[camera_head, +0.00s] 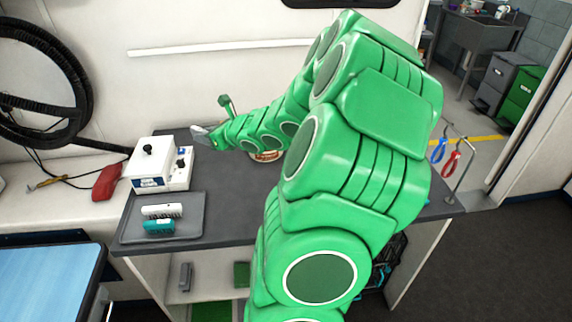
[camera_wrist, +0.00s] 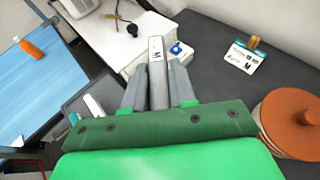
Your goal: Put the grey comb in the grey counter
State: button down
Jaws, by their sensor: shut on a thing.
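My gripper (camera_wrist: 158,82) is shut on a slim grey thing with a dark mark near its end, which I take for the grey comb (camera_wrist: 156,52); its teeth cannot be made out. In the head view my gripper (camera_head: 208,136) is above the back left of the counter, beside the white box. The grey counter (camera_head: 225,205) has a dark grey top, which also shows in the wrist view (camera_wrist: 218,105). My arm hides much of its middle and right.
A grey tray (camera_head: 187,229) on the counter's left holds a white item (camera_head: 162,211) and a teal item (camera_head: 159,227). A white box with knobs (camera_head: 150,170) stands behind it. A card (camera_wrist: 243,57) and a brown-lidded pot (camera_wrist: 296,118) are at right in the wrist view.

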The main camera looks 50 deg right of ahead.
jog(key=s+d+f, duration=0.1)
jog(key=s+d, duration=0.2)
jog(key=s, duration=0.5)
jog(key=s+d+f+m+h, duration=0.1)
jog(key=s+d, duration=0.1)
jog(key=s, duration=0.7)
jog(key=s+d+f, duration=0.2)
jog(key=s+d, duration=0.1)
jog(key=s, duration=0.5)
jog(key=w+d+f, duration=0.2)
jog(key=d, duration=0.1)
jog(key=w+d+f, duration=0.5)
jog(key=w, duration=0.1)
jog(key=shift+d+f, duration=0.3)
jog(key=shift+d, duration=0.1)
jog(key=shift+w+d+f, duration=0.55)
jog(key=shift+d+f, duration=0.1)
jog(key=shift+f, duration=1.85)
jog(key=c, duration=0.9)
grip_release()
jog(key=shift+f, duration=0.1)
